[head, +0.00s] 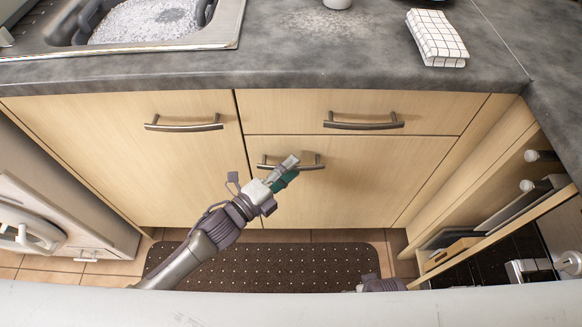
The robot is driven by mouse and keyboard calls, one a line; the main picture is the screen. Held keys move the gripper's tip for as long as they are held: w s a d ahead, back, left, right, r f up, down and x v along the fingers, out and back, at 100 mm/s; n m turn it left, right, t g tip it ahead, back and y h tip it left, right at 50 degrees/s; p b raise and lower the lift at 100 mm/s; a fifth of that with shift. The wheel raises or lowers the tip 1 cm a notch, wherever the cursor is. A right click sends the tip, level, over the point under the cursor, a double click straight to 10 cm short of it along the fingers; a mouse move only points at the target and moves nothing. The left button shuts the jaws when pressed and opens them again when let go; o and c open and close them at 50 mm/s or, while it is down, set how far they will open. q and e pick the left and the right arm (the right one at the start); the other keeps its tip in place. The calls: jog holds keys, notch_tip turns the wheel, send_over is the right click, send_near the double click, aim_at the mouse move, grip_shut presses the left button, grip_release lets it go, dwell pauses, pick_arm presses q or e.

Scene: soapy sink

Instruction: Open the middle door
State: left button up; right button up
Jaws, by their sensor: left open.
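The front has a tall wooden door (150,165) at the left. To its right, a wooden door (350,185) sits below a drawer front. This lower door looks shut, and its dark metal bar handle (309,167) is near its top left. My left gripper (287,172) is open at this handle and covers part of it. I cannot tell whether its fingers are around the bar or just in front of it. The left door also looks shut, with its own bar handle (184,125). My right gripper's fingers do not show.
The drawer (290,110) has a bar handle (363,122). Above are the grey counter (300,65), a soapy sink (150,22) and a checked cloth (437,38). A brown mat (300,265) lies on the tiled floor. An open shelf unit (480,245) stands at the right.

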pick_arm(q)
jog(key=shift+w+d, duration=0.25)
grip_shut()
dwell(0.3)
